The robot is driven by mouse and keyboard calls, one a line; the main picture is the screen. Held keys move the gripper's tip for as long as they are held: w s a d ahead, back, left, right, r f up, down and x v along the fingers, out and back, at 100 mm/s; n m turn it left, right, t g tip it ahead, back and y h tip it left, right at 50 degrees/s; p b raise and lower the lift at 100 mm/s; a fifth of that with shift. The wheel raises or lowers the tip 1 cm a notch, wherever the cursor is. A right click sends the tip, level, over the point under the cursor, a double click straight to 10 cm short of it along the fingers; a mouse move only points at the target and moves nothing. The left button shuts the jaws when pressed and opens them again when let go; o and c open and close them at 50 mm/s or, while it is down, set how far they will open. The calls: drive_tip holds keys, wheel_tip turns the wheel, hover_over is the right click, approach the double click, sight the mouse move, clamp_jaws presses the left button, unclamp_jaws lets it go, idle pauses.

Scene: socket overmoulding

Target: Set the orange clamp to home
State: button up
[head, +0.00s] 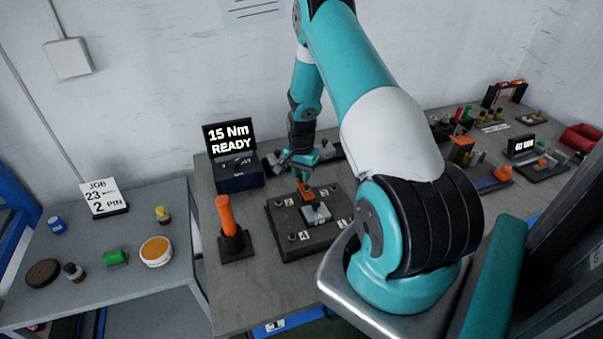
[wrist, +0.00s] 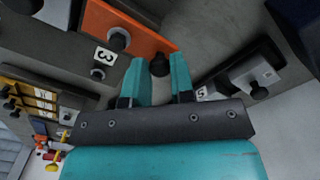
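The orange clamp (head: 305,188) is a short bar on the dark fixture plate (head: 283,240), beside a grey metal block (head: 317,213). In the wrist view it is a flat orange bar (wrist: 125,28) running from upper left to centre, with a black knob (wrist: 160,65) at its near end. My gripper (head: 300,168) is at the clamp, above the plate's back edge.
Number labels and black knobs sit around the plate. An upright orange handle on a black base (head: 229,225) stands left of it. A display box reading 15 Nm READY (head: 233,160) stands behind. A side table (head: 100,225) holds small parts and a job card (head: 103,198).

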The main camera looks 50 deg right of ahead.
clamp_jaws()
drive_tip(key=shift+s+a, duration=0.4)
drive_tip(key=shift+s, duration=0.25)
drive_tip(key=shift+s+a, duration=0.4)
drive_tip(key=shift+s, duration=0.25)
drive_tip(key=o, duration=0.7)
unclamp_jaws()
drive_tip(key=shift+o, duration=0.2)
drive_tip(key=shift+r, duration=0.1)
drive_tip(key=shift+r, duration=0.25)
wheel_tip(320, 180, up, 17)
drive_tip(key=b, duration=0.4)
drive_tip(key=shift+f, duration=0.1)
